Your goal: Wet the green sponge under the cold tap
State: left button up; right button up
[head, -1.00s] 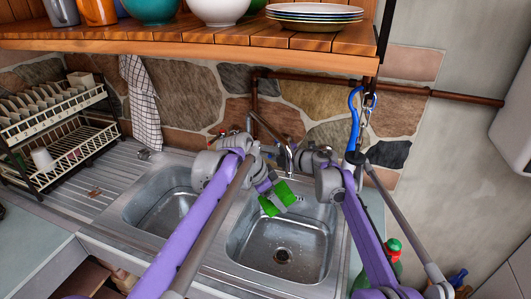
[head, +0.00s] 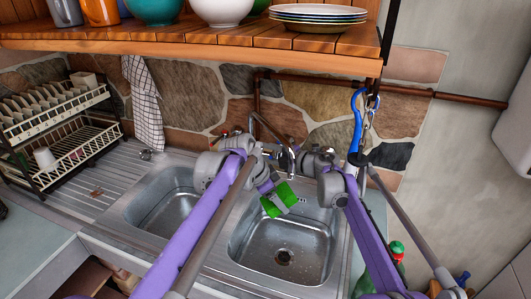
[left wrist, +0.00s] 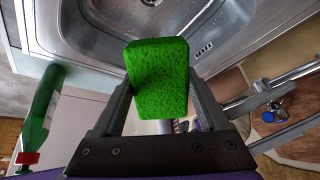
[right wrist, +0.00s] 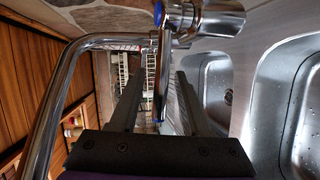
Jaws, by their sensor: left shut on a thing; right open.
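The green sponge (head: 271,207) is held over the right basin (head: 285,263). My left gripper (head: 283,203) is shut on it. In the left wrist view the sponge (left wrist: 158,80) sits between the two fingers. The chrome tap (head: 291,160) stands behind the basin, partly hidden by my arms. My right gripper (right wrist: 160,100) is open; in its wrist view a chrome tap lever (right wrist: 160,75) with a blue mark shows between the fingers. I cannot tell whether a finger touches it. No running water is visible.
The curved spout (right wrist: 60,90) passes left of my right gripper. A left basin (head: 165,208) and a dish rack (head: 60,135) lie to the left. A wooden shelf (head: 200,40) with crockery hangs above. A green bottle (head: 397,262) stands at the right.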

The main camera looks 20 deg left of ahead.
jog(key=v, duration=0.6)
jog(key=shift+d, duration=0.3)
pick_arm(q)
jog(key=s+a, duration=0.5)
jog(key=s, duration=0.1)
jog(key=shift+s, duration=0.15)
pick_arm(e)
jog(key=shift+r, duration=0.2)
dwell(1.3)
pick_arm(q)
jog(key=s+a+r+p, duration=0.2)
jog(key=s+a+r, duration=0.1)
jog(key=r, duration=0.1)
jog(key=shift+s+p, duration=0.35)
jog(key=shift+s, duration=0.05)
pick_arm(e)
jog(key=r, duration=0.2)
jog(key=w+r, duration=0.1)
jog(key=r, duration=0.2)
pick_arm(q)
jog(key=shift+s, duration=0.1)
